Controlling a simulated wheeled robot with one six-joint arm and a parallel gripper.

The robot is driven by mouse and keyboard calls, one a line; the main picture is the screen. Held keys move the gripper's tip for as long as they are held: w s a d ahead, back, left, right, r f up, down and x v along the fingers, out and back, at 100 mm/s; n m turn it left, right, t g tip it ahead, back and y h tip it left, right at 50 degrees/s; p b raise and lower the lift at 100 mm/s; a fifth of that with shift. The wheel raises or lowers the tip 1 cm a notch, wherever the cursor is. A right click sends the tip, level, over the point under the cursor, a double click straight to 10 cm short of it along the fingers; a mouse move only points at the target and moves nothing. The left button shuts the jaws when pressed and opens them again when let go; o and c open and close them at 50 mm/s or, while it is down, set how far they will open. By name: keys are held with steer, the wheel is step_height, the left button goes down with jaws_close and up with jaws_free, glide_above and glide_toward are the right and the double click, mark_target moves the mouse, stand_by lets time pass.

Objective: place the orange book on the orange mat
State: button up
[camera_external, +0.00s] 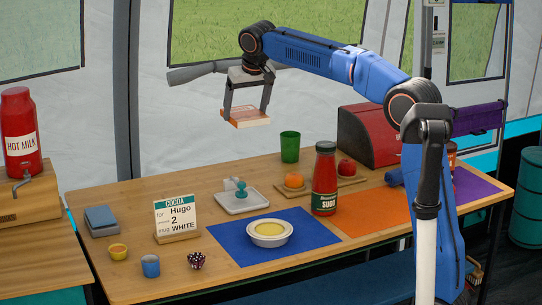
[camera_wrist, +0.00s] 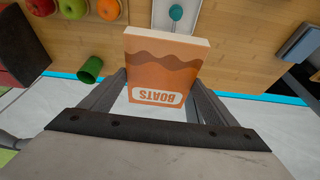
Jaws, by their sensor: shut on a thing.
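My gripper (camera_external: 247,108) is shut on the orange book (camera_external: 246,121) and holds it high above the back of the table. In the wrist view the book (camera_wrist: 160,72) sits between the two fingers, its orange cover marked "BOATS" towards the camera. The orange mat (camera_external: 372,212) lies flat on the right part of the table. It is to the right of and below my gripper, partly hidden by my arm. A blue rolled thing rests near its far right edge.
A red sauce bottle (camera_external: 325,180) stands between the blue mat (camera_external: 228,247) and the orange mat. A white bowl (camera_external: 269,233) sits on the blue mat. A green cup (camera_external: 290,147), fruit on boards and a red bread box (camera_external: 368,135) stand at the back.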

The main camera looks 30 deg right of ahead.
steer(key=s+d+m, duration=0.1)
steer(key=s+d, duration=0.5)
steer(key=d, duration=0.7)
steer(key=s+d+f+m+h, duration=0.2)
steer(key=s+d+f+m, duration=0.15)
steer(key=s+d, duration=1.7)
steer(key=f, duration=1.1)
steer(key=a+f, duration=0.1)
steer(key=f, duration=0.5)
steer(key=shift+s+f, duration=0.25)
steer(key=shift+f, duration=2.2)
steer(key=shift+f, duration=0.1)
